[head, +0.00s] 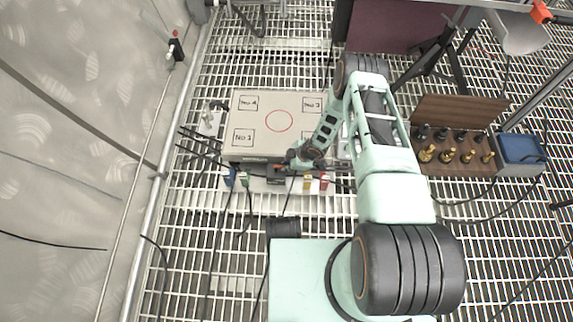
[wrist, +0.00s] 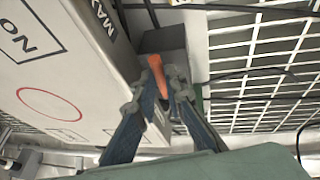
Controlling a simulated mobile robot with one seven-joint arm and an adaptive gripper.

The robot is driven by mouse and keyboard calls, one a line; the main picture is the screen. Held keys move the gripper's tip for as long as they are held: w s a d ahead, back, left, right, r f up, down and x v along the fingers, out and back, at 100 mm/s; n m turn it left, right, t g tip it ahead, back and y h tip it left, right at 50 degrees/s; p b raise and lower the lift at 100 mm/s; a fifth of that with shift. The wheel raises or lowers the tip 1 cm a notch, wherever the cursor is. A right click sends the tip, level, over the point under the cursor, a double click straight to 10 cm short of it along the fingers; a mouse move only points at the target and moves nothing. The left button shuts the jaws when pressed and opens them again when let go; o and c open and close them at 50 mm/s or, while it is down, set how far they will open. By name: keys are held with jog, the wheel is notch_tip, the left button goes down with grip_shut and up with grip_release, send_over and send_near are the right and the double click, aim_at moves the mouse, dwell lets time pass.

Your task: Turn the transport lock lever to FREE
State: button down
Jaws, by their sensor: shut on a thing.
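The transport lock lever is an orange bar (wrist: 157,76) in the wrist view, on a dark grey block (wrist: 164,40) at the side of the beige box. My gripper (wrist: 158,88) has its two fingers on either side of the lever and is shut on it. In the head view my gripper (head: 284,162) is at the front edge of the box (head: 258,140), over the dark block, and hides most of the lever. I cannot read any LOCK or FREE marking, so the lever's setting is unclear.
The box top bears numbered squares and a red circle. Several cables run over the grated floor around it. A wooden rack (head: 460,162) with brass and black fittings and a blue box (head: 520,148) stand at the right. The curved tunnel wall is at the left.

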jog(key=shift+s+r+m+p, duration=0.15)
jog(key=shift+m+p, duration=0.15)
jog(key=shift+p, duration=0.1)
jog(key=m+p, duration=0.1)
jog(key=s+m+t+p, duration=0.1)
jog(key=shift+a+m+h+p, duration=0.2)
jog(key=shift+m+h+p, duration=0.1)
jog(key=shift+h+p, duration=0.1)
jog(key=m, duration=0.2)
jog(key=s+a+m+t+h, duration=0.1)
jog(key=m, duration=0.1)
jog(key=shift+s, duration=0.1)
jog(key=shift+s+a+m+h+b, duration=0.15)
jog(key=shift+a+m+h+b, duration=0.55)
jog(key=shift+m, duration=0.95)
jog(key=shift+s+a+m+h+b, duration=0.2)
jog(key=shift+a+m+h+b, duration=0.45)
jog(key=shift+m, duration=0.95)
jog(key=shift+s+a+m+h+b, duration=0.15)
jog(key=shift+a+m+h+b, duration=0.25)
jog(key=shift+m+h+b, duration=0.9)
jog(key=shift+a+m+p, duration=0.15)
jog(key=shift+m+p, duration=0.3)
jog(key=shift+m, duration=0.4)
jog(key=c, duration=2)
grip_release()
